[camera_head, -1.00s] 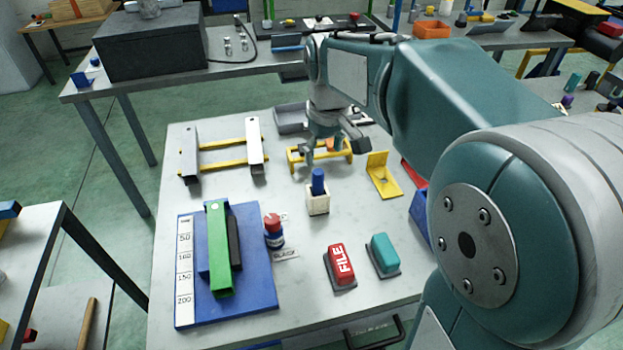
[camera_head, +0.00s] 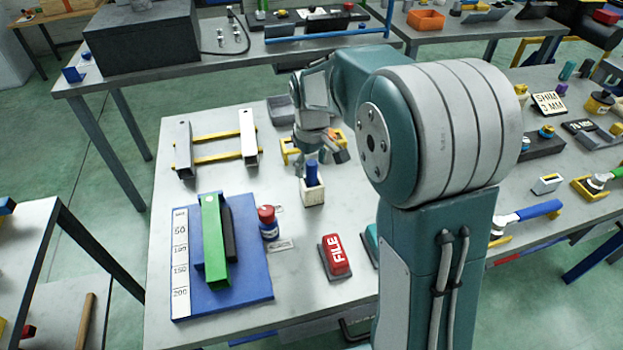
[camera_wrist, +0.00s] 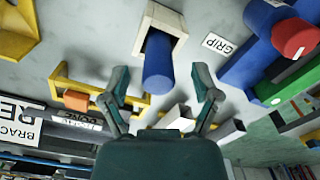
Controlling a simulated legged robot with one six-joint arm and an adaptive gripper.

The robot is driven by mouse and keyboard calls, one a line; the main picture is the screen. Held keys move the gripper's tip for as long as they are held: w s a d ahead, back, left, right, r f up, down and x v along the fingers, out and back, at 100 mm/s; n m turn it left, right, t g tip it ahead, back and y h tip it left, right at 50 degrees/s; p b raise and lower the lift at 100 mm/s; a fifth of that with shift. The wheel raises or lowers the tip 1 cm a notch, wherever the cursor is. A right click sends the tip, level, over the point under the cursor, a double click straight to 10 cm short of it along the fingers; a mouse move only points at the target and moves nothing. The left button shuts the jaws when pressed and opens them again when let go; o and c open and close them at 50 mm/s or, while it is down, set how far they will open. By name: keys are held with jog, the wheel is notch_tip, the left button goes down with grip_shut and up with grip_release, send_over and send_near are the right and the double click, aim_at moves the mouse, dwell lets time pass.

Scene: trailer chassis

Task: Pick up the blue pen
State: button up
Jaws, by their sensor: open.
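The blue pen (camera_head: 312,173) is a short, thick blue cylinder. It stands upright in a small cream square holder (camera_head: 313,195) on the grey table. In the wrist view the pen (camera_wrist: 158,65) points toward my gripper from the holder (camera_wrist: 166,17). My gripper (camera_wrist: 163,82) is open, with one finger on each side of the pen's end in that view. I cannot tell whether the pen's end is between the fingers in depth. In the head view my gripper (camera_head: 322,156) is close above and behind the pen, and its fingers are partly hidden.
A red-capped blue bottle (camera_head: 268,223) and a blue board (camera_head: 248,285) with a green bar (camera_head: 214,242) lie to the left. A yellow frame (camera_head: 288,151) stands behind the holder, near my gripper.

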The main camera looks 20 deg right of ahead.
aim_at(312, 181)
jog(key=shift+d+f, duration=0.1)
jog(key=shift+f, duration=1.35)
grip_shut()
